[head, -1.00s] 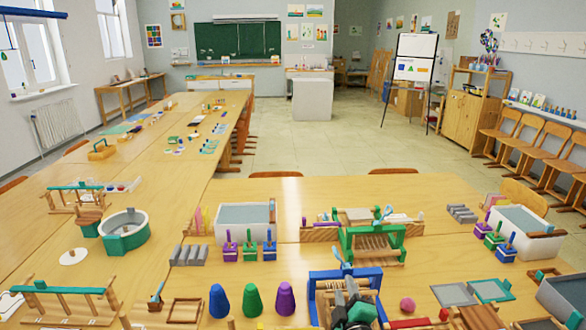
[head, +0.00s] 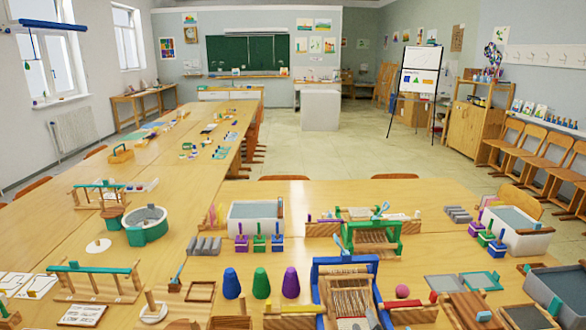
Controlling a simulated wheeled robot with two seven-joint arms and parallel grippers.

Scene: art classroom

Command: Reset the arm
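My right gripper (head: 354,323) shows at most as a small grey piece at the bottom edge of the head view, in front of the blue loom. Its fingers cannot be made out, so I cannot tell whether it is open or shut. My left gripper is not in view. The blue loom (head: 346,262) stands on the near table with pale threads across its frame.
The near table (head: 215,265) is crowded. Blue, green and purple cones (head: 261,283) stand left of the loom. A green loom (head: 372,232), white bins (head: 255,218) and a pink ball (head: 402,291) are nearby. Open floor (head: 330,158) lies beyond.

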